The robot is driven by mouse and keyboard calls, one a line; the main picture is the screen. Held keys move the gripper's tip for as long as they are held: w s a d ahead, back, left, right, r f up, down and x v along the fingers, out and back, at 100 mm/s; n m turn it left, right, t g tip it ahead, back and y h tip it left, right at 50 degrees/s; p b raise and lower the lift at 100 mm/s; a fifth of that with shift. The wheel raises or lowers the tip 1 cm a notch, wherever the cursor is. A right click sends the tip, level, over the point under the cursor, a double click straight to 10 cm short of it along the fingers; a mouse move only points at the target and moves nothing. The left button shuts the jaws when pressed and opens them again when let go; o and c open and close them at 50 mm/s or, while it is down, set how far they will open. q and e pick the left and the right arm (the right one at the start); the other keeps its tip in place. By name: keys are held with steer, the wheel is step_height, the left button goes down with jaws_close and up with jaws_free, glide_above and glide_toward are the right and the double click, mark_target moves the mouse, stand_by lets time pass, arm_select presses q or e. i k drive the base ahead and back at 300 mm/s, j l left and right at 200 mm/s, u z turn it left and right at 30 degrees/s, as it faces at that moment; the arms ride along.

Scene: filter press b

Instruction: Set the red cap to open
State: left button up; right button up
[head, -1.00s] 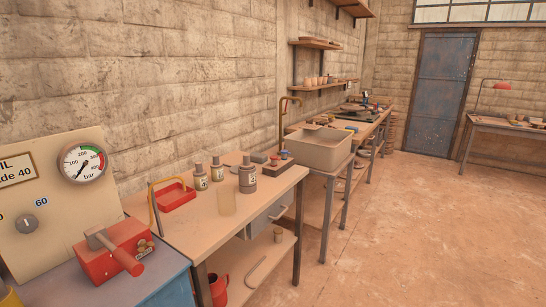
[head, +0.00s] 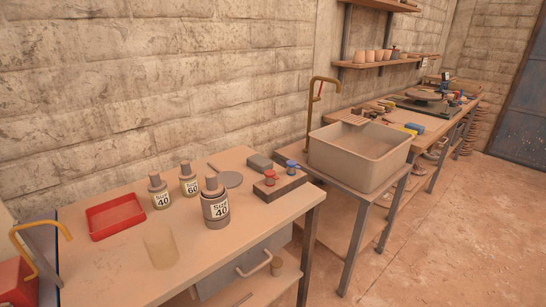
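A small red cap (head: 270,176) sits on top of a low dark block (head: 281,186) near the right front corner of the near bench, in the head view. A small blue cap (head: 292,165) sits beside it on the same block. The red cap is too small to tell how it is set. Neither of my grippers shows in the view.
The near bench (head: 115,268) also holds a red tray (head: 116,216), several labelled bottles (head: 215,205) and a clear beaker (head: 160,246). A brass spout (head: 40,244) juts in at left. A deep sink (head: 360,155) stands right of the bench. Floor (head: 440,240) at right is clear.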

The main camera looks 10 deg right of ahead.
mark_target(268, 173)
steer(key=i+l+u, duration=0.2)
steer(key=l, duration=0.3)
steer(key=i+l+u, duration=0.2)
steer(key=l, duration=0.35)
steer(key=l+u, duration=0.2)
steer(key=l, duration=0.35)
steer(key=i+l+u, duration=0.2)
steer(key=l, duration=0.4)
steer(key=k, duration=0.05)
